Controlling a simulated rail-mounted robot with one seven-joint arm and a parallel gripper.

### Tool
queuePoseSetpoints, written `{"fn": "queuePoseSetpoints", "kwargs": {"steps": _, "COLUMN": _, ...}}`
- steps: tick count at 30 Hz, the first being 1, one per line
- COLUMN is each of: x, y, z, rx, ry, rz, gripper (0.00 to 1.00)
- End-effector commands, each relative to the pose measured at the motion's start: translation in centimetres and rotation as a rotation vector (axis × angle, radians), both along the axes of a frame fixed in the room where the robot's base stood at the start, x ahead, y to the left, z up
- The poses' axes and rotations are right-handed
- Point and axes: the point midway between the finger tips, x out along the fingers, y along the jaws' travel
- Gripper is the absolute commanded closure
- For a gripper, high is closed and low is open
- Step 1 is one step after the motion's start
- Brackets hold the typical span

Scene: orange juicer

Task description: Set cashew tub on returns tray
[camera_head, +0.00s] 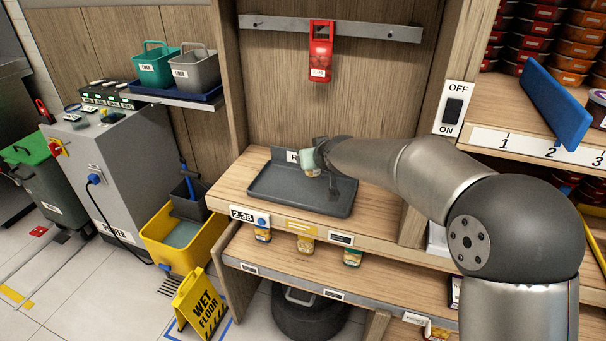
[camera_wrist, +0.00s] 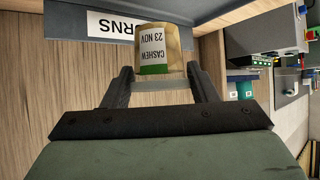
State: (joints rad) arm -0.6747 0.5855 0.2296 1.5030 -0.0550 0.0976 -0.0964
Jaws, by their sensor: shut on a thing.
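The cashew tub (camera_wrist: 163,42), tan with a white and green label, sits between the two fingers of my gripper (camera_wrist: 162,75) in the wrist view. The label shows upside down there. In the head view the tub (camera_head: 313,173) shows small below my gripper (camera_head: 312,165), in front of the tray's back panel. The returns tray (camera_head: 285,203) is dark grey, with a low rim and a raised back panel carrying a white label, partly hidden by my arm. The tub is over the tray's back part; I cannot tell its height above the floor. The visible tray floor is bare.
The tray stands on a wooden counter (camera_head: 226,188). A red pouch (camera_head: 320,50) hangs on a rail above. Several small tubs stand on the shelf below. A blue divider (camera_head: 553,103) leans on the right shelf. A yellow bucket (camera_head: 182,235) and wet-floor sign (camera_head: 201,305) stand at left.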

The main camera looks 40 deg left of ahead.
Motion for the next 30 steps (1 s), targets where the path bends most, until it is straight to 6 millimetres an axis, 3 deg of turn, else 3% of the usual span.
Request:
{"fn": "queuePoseSetpoints", "kwargs": {"steps": 3, "x": 0.3, "y": 1.9, "z": -2.6, "rx": -0.003, "ry": 0.004, "rz": 0.0, "gripper": 0.7}}
{"fn": "queuePoseSetpoints", "kwargs": {"steps": 9, "x": 0.8, "y": 3.7, "z": -4.8, "rx": -0.001, "ry": 0.002, "rz": 0.0, "gripper": 0.7}}
{"fn": "queuePoseSetpoints", "kwargs": {"steps": 14, "x": 1.0, "y": 4.3, "z": -5.6, "rx": 0.0, "ry": 0.001, "rz": -0.001, "gripper": 0.7}}
{"fn": "queuePoseSetpoints", "kwargs": {"steps": 20, "x": 1.0, "y": 4.4, "z": -8.4, "rx": -0.001, "ry": 0.003, "rz": -0.001, "gripper": 0.7}}
{"fn": "queuePoseSetpoints", "kwargs": {"steps": 30, "x": 1.0, "y": 4.4, "z": -9.0, "rx": 0.001, "ry": 0.001, "rz": -0.001, "gripper": 0.7}}
